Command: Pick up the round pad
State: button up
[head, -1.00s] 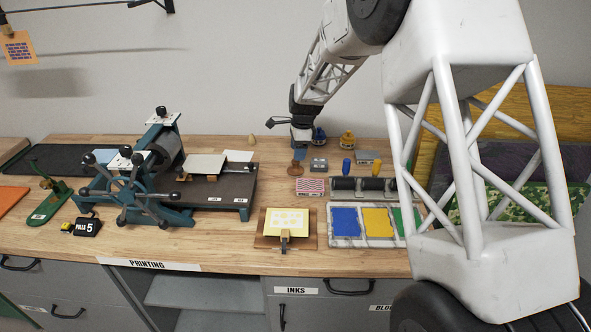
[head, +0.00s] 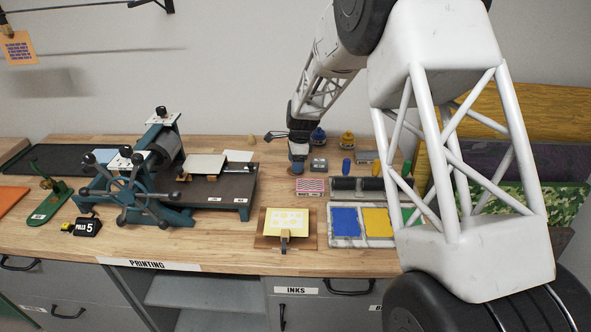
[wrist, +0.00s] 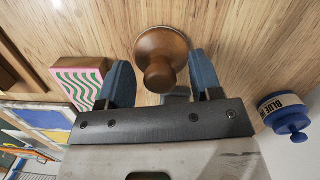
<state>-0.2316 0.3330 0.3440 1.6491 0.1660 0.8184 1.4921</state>
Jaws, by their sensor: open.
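The round pad (wrist: 160,50) is a brown wooden disc with a knob handle, standing on the wooden bench in the wrist view. My gripper (wrist: 160,66) is open and empty, with its two blue fingers pointing towards the pad, one to each side of the knob in the picture. The fingers look apart from the pad; the exact height gap cannot be told. In the head view my gripper (head: 298,152) hangs over the back of the bench, just above the pad (head: 297,169), which is mostly hidden by the fingers.
A pink-and-green patterned block (wrist: 80,80) is left of the pad. A blue ink jar (wrist: 286,116) is at the right. In the head view, a roller (head: 356,187), an ink tray (head: 362,241) and a press (head: 150,170) share the bench.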

jog(key=shift+c, duration=0.2)
dwell(0.4)
jog(key=c, duration=1)
jog(key=shift+r, duration=0.75)
notch_tip(320, 180, up, 2)
jog(key=shift+r, duration=0.1)
jog(key=s+d, duration=0.1)
jog(key=s, duration=0.4)
jog(key=s+d, duration=0.1)
jog(key=s, duration=0.4)
jog(key=s+d+r, duration=0.1)
jog(key=s+d, duration=0.1)
jog(key=s, duration=0.3)
jog(key=shift+s+r, duration=0.1)
jog(key=shift+s, duration=0.1)
